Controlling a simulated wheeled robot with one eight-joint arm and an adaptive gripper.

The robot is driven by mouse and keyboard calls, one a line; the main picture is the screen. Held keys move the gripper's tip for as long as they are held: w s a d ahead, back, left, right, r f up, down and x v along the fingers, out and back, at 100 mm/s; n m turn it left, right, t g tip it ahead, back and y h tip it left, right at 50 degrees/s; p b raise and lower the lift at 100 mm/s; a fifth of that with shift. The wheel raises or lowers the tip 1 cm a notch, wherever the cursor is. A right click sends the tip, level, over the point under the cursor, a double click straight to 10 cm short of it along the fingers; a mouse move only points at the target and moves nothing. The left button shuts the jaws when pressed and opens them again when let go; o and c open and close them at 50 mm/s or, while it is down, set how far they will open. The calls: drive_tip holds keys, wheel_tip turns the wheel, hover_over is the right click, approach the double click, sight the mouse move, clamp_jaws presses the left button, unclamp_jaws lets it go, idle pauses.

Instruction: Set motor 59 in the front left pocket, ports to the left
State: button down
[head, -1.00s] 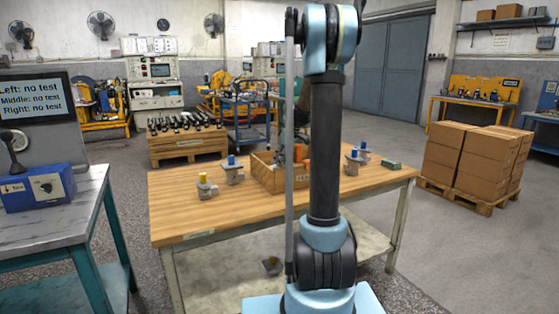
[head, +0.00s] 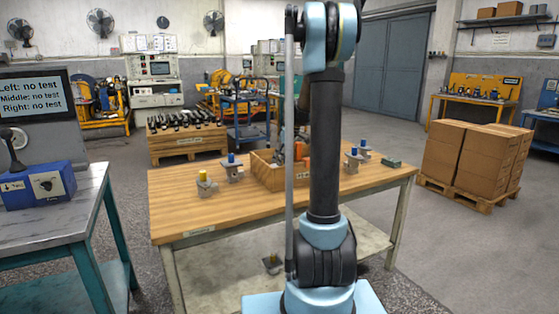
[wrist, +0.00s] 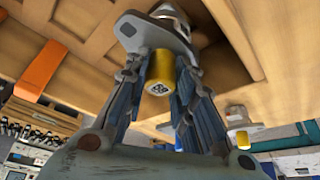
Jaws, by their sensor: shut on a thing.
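In the wrist view my gripper (wrist: 165,65) is shut on a motor with a grey metal body (wrist: 150,30) and a yellow cap (wrist: 158,72). The cap carries a dark two-digit mark that I cannot read surely. Behind the motor are the wooden walls and dividers of the crate (wrist: 75,22). I cannot tell whether the motor touches the crate floor. In the head view the wooden crate (head: 263,178) stands mid-table, partly behind my arm. My gripper and the held motor are mostly hidden there.
On the table (head: 215,217) stand a yellow-capped motor (head: 206,185), a blue-capped motor (head: 232,168) left of the crate, and two blue-capped motors (head: 353,160) to its right. A green box (head: 391,163) lies far right.

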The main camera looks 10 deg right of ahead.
drive_tip(key=shift+f, duration=0.15)
drive_tip(key=c, duration=1.3)
unclamp_jaws()
